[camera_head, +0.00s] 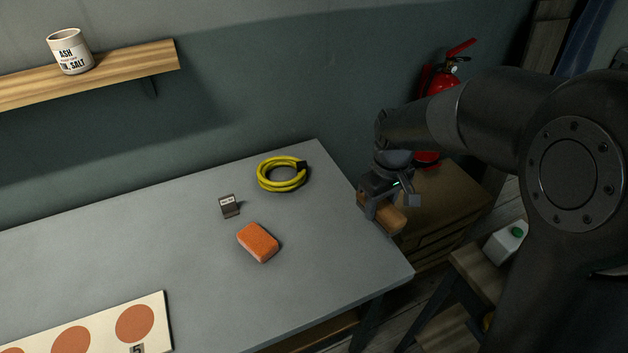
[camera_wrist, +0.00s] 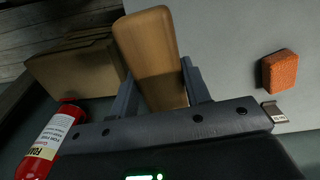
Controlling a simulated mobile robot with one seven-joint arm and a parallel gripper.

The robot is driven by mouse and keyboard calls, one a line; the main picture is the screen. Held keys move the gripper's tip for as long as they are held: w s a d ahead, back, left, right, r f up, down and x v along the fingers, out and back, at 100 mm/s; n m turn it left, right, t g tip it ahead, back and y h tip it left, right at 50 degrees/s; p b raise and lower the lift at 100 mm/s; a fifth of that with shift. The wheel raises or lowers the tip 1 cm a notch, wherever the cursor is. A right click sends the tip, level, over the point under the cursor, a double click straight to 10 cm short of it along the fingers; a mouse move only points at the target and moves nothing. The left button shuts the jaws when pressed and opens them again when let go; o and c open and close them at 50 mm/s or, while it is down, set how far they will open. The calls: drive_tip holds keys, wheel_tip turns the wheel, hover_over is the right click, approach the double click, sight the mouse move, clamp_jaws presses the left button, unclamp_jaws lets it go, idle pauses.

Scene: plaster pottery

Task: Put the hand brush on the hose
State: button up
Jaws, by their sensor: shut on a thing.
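The yellow hose (camera_head: 262,178) lies coiled in a ring on the grey table, near its back right corner. My gripper (camera_head: 383,212) is at the table's right edge, to the right of the hose and apart from it. It is shut on the hand brush (camera_head: 390,216), whose light brown wooden part shows between the fingers. In the wrist view the brush (camera_wrist: 150,55) sticks out between both fingers. Its bristles cannot be made out. The hose is not in the wrist view.
An orange sponge (camera_head: 258,243) and a small label holder (camera_head: 229,206) stand on the table (camera_head: 330,240). A board with terracotta discs (camera_head: 165,318) lies at front left. A red fire extinguisher (camera_head: 440,80) and a brown box (camera_head: 450,200) are beyond the table's right edge.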

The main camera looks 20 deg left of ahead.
drive_tip(key=w+a+r+m, duration=0.1)
drive_tip(key=w+a+r, duration=0.2)
drive_tip(key=w+a, duration=0.45)
drive_tip(key=w+a+r, duration=0.3)
drive_tip(key=w+a, duration=0.2)
drive_tip(key=a, duration=0.5)
hover_over(285, 173)
wheel_tip(285, 173, down, 7)
drive_tip(key=shift+f, duration=2.1)
drive_tip(key=shift+f, duration=0.15)
drive_tip(key=o, duration=1)
wheel_tip(285, 173, up, 12)
drive_tip(key=shift+r, duration=0.2)
